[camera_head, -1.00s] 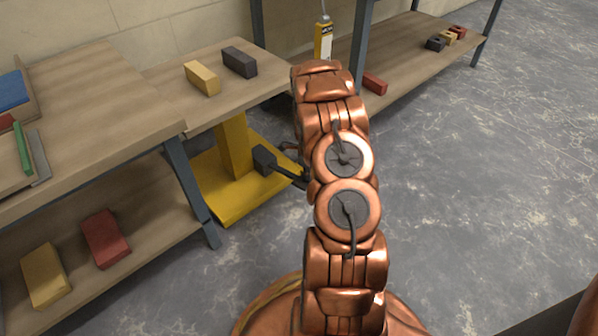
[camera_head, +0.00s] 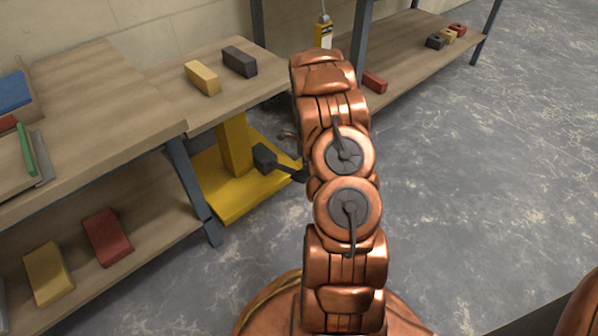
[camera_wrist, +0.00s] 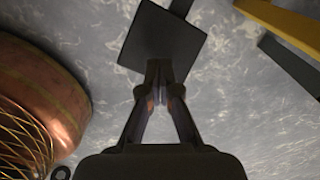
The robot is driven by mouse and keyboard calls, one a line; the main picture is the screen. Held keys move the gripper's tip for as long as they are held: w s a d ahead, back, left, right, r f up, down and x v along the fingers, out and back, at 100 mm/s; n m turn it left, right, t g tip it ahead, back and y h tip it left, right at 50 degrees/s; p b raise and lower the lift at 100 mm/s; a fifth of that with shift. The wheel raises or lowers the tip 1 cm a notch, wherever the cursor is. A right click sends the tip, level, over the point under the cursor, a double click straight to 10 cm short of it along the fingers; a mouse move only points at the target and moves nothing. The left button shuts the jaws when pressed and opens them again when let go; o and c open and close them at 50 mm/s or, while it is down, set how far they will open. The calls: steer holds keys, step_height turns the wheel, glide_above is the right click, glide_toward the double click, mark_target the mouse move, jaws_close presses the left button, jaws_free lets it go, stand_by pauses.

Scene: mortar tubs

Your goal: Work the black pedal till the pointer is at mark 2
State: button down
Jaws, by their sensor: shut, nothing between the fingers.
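The black pedal's square pad (camera_wrist: 163,40) is near the top of the wrist view, with its arm running up out of the picture. In the head view, the pedal's dark lever (camera_head: 284,168) sticks out to the right from the yellow stand, and its end is hidden behind my arm. My gripper (camera_wrist: 161,72) is shut and empty. Its fingertips overlap the pad's near edge in the wrist view; I cannot tell whether they touch it. I cannot make out the pointer or mark 2.
The yellow stand (camera_head: 235,145) carries a wooden top (camera_head: 205,112) with a yellow brick (camera_head: 202,78) and a dark brick (camera_head: 240,61). A workbench (camera_head: 95,95) stands at left. A low shelf (camera_head: 415,55) with bricks is behind. The floor at right is clear.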

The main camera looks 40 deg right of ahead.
steer(key=shift+f, duration=0.15)
steer(key=shift+s+f, duration=0.15)
steer(key=shift+f, duration=0.8)
steer(key=shift+s+f, duration=0.1)
steer(key=shift+f, duration=0.8)
steer(key=shift+w+r+p, duration=0.15)
steer(key=shift+r+p, duration=0.2)
steer(key=shift+r, duration=0.6)
steer(key=shift+w+r+p, duration=0.1)
steer(key=shift+r+p, duration=0.2)
steer(key=shift+r, duration=0.65)
